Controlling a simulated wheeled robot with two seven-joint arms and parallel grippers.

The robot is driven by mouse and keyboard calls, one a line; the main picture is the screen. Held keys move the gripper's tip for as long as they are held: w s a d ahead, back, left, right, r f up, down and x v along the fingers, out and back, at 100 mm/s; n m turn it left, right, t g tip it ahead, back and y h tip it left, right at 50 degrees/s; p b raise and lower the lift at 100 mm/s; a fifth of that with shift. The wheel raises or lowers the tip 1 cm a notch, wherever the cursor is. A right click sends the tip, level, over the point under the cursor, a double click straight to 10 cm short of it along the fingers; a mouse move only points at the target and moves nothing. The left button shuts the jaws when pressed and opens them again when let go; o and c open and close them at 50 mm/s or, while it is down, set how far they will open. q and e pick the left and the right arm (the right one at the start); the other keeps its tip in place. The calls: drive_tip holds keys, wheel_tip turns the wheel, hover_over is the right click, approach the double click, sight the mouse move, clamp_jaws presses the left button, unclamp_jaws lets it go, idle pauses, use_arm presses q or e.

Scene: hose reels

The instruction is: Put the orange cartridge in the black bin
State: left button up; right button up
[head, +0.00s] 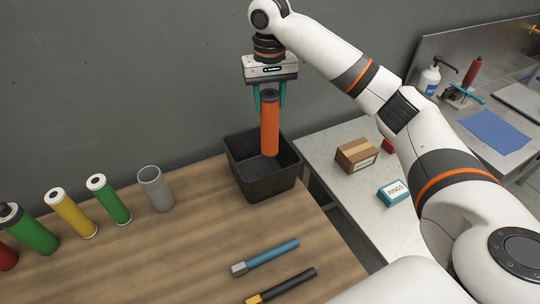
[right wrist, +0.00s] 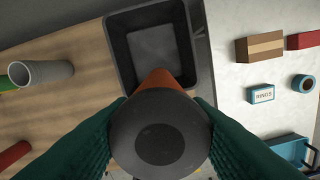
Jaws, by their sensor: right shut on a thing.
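The orange cartridge (head: 270,128) is upright in my right gripper (head: 270,97), which is shut on its upper end. Its lower end overlaps the opening of the black bin (head: 263,190) in the head view; I cannot tell how far down it reaches. The black bin stands at the right end of the wooden table. In the right wrist view, the cartridge's dark round end (right wrist: 160,138) fills the space between the teal fingers, and the bin (right wrist: 125,55) lies beyond it with a bare floor showing. My left gripper is not in view.
A grey tube (head: 155,190), green (head: 109,200) and yellow (head: 72,214) cartridges stand left of the bin. Blue-handled (head: 268,256) and black-handled (head: 283,287) tools lie in front. A side bench holds a cardboard box (head: 357,155) and a RINGS box (head: 394,193).

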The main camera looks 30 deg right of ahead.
drive_tip(key=p, duration=0.2)
hover_over(269, 149)
drive_tip(key=w, duration=0.1)
drive_tip(key=f, duration=0.4)
drive_tip(key=d+f, duration=0.1)
drive_tip(key=f, duration=0.1)
drive_tip(key=shift+w+f, duration=0.2)
drive_tip(key=shift+f, duration=0.15)
drive_tip(key=f, duration=0.2)
drive_tip(key=f+p, duration=0.1)
drive_tip(key=f, duration=0.2)
drive_tip(key=shift+w+d, duration=0.1)
drive_tip(key=shift+w, duration=0.1)
drive_tip(key=shift+f, duration=0.6)
wheel_tip(269, 149, down, 2)
drive_tip(key=shift+s+f+p, duration=0.1)
drive_tip(key=shift+f+p, duration=0.05)
drive_tip(key=shift+p, duration=0.45)
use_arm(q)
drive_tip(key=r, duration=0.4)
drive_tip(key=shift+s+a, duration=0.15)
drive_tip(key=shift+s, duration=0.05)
use_arm(e)
drive_tip(key=shift+f, duration=0.45)
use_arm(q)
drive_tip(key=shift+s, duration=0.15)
use_arm(e)
drive_tip(key=o, duration=1.3)
drive_tip(key=shift+f, duration=0.1)
